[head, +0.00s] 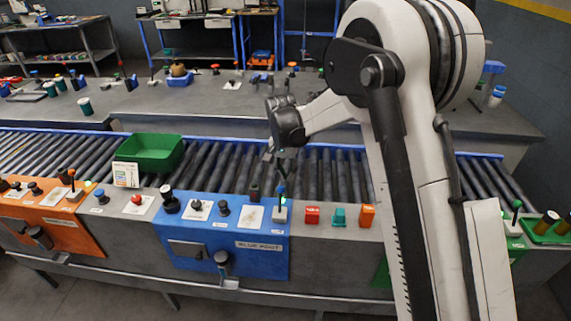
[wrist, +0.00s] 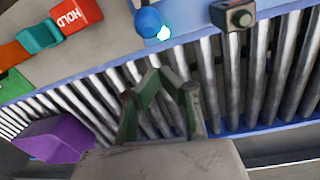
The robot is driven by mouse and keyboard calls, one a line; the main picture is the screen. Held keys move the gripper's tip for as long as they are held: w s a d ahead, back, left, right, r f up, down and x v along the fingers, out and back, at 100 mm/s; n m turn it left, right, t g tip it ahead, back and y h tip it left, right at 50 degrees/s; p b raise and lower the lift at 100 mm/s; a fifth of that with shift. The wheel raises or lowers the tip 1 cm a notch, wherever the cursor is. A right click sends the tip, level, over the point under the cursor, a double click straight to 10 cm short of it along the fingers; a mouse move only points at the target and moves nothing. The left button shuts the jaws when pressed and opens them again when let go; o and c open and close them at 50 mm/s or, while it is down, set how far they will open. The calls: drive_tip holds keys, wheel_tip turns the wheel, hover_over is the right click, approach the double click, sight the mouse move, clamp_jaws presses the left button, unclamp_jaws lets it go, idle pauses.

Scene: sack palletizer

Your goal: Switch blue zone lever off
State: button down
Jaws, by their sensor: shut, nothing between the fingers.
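The blue zone lever (head: 281,208) stands at the right end of the blue panel (head: 262,262) labelled "BLUE POINT" in the head view. It has a pale base and a blue tip. In the wrist view a blue round knob (wrist: 148,21), apparently the lever's tip, shows at the top edge beside a glowing cyan light (wrist: 163,33). My gripper (head: 277,158) is above the rollers, just behind and above the lever. It is shut and empty. In the wrist view its fingers (wrist: 155,78) lie over the rollers, apart from the knob. The lever's base is not clear there.
A red block (head: 312,215), a teal block (head: 339,217) and an orange block (head: 367,216) stand right of the lever. A dark box with a button (wrist: 238,17) is near the knob. A green bin (head: 150,153) sits on the conveyor. A purple object (wrist: 62,140) lies lower left.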

sight(280, 199)
drive_tip(key=shift+s+a+r, duration=0.1)
drive_tip(key=shift+s+a, duration=0.2)
drive_tip(key=shift+s, duration=0.6)
drive_tip(key=shift+s+a+r, duration=0.1)
drive_tip(key=shift+s+a, duration=0.2)
drive_tip(key=shift+s, duration=0.6)
